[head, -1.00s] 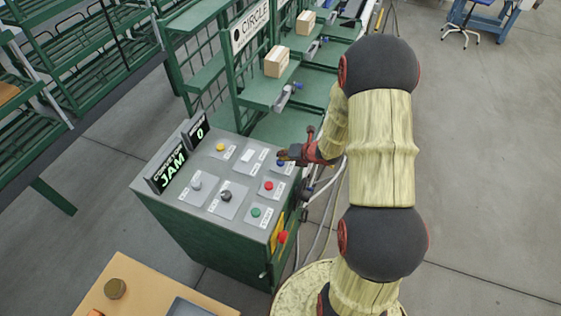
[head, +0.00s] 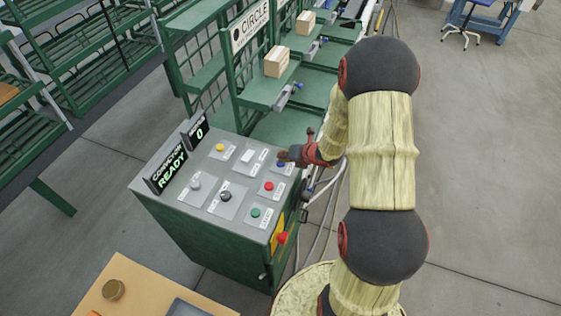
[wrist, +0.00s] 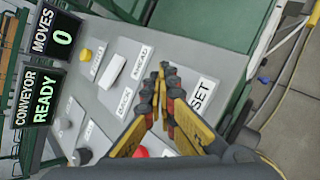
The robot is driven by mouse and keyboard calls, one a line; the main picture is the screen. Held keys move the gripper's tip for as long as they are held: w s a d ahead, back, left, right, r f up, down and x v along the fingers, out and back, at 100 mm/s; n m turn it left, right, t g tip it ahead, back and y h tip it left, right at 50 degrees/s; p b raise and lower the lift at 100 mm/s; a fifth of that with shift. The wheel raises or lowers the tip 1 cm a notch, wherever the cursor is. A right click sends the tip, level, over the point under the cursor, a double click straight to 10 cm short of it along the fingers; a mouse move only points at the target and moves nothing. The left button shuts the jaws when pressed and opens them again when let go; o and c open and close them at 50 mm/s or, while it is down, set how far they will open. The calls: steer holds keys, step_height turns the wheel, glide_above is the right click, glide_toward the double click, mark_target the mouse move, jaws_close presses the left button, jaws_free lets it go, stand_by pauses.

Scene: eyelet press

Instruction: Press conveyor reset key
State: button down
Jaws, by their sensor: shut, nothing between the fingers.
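The conveyor control console (head: 180,222) is a green cabinet with a grey sloped top that carries several labelled keys. The blue key (head: 280,165) sits at its far right corner, just below my gripper tip in the head view. My gripper (head: 284,156) is shut and empty, its fingertips at or just above that key; I cannot tell whether they touch it. In the wrist view my gripper (wrist: 163,78) covers the key, and a label ending in "SET" (wrist: 203,95) shows beside the fingers. The conveyor display (head: 168,172) reads READY.
A moves display (head: 196,131) reads 0. Yellow (head: 220,147), white, grey, black, red (head: 268,186) and green keys share the panel. A red stop knob (head: 282,237) is on the console's side. Green shelving stands behind, and open floor lies right.

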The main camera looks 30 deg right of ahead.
steer(key=shift+r+p, duration=0.55)
steer(key=shift+r, duration=0.35)
steer(key=shift+r, duration=0.15)
step_height(320, 180, up, 5)
steer(key=p, duration=0.3)
stand_by(0.8)
